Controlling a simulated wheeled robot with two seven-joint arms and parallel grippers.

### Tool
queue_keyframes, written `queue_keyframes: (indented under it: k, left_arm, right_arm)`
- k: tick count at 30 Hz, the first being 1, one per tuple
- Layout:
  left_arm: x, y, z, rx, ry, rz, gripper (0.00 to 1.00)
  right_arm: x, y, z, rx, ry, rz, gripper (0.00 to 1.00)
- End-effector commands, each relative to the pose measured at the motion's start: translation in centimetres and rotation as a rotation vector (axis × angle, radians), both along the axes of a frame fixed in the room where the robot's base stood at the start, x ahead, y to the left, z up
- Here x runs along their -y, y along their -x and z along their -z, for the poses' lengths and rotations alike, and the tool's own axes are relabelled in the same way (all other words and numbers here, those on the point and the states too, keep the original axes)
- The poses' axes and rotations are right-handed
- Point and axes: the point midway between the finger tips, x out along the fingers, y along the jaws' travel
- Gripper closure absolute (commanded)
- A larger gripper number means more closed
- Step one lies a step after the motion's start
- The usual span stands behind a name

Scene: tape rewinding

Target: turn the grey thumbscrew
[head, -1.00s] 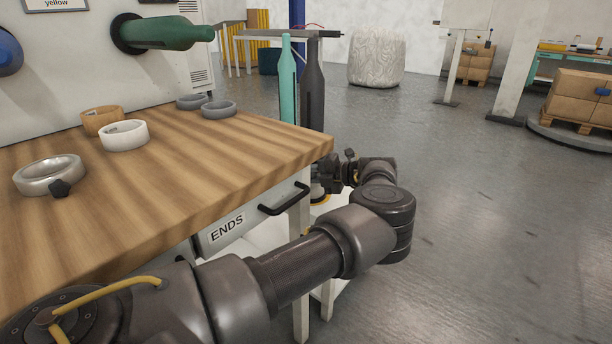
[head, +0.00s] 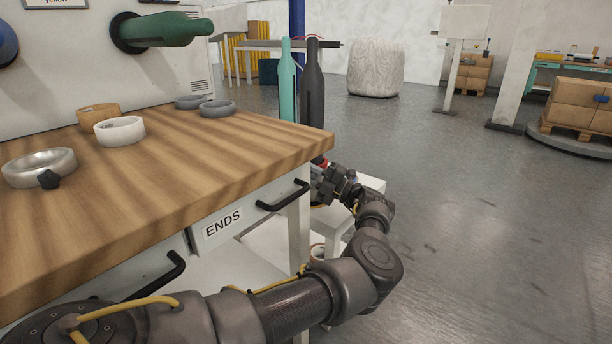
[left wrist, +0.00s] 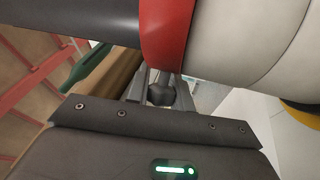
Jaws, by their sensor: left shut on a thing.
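My left gripper (head: 322,174) is just beyond the workbench's right end, below its top. In the left wrist view its fingers (left wrist: 161,86) are shut on a dark grey thumbscrew (left wrist: 160,97), which they partly hide. The thumbscrew's stem runs up to a red collar (left wrist: 166,35), between a dark bar and a white, rounded roll. In the head view only a bit of red (head: 319,160) shows at the gripper; the thumbscrew is hidden there. My right gripper is in neither view.
On the workbench top (head: 190,190) lie a silver ring with a black knob (head: 40,168), a white ring (head: 119,131), a tan ring (head: 98,116) and two grey rings. Teal (head: 288,82) and dark (head: 312,85) bottle shapes stand behind the bench corner. Open floor lies right.

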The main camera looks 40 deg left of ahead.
Motion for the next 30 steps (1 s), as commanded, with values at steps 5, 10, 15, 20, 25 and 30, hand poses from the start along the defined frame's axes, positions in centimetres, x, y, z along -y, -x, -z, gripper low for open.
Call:
queue_keyframes:
  k: [5, 10, 15, 20, 25, 30]
  left_arm:
    - [-0.02, 0.02, 0.04, -0.012, -0.011, -0.001, 1.00]
    - [-0.03, 0.03, 0.03, -0.012, -0.011, -0.001, 1.00]
    - [-0.03, 0.03, 0.03, -0.012, -0.011, -0.001, 0.74]
    - [-0.02, 0.02, 0.02, -0.011, -0.011, 0.000, 0.55]
    - [-0.01, 0.00, 0.00, -0.011, -0.011, 0.000, 0.55]
    - [0.49, -0.20, 0.15, -0.010, -0.010, 0.002, 0.55]
  right_arm:
    - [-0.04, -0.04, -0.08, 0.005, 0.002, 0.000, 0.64]
    - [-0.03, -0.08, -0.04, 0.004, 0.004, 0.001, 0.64]
    - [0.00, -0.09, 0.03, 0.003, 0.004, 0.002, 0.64]
    - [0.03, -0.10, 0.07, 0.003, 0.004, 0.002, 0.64]
    - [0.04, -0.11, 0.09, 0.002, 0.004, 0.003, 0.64]
    - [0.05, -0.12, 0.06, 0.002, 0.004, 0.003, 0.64]
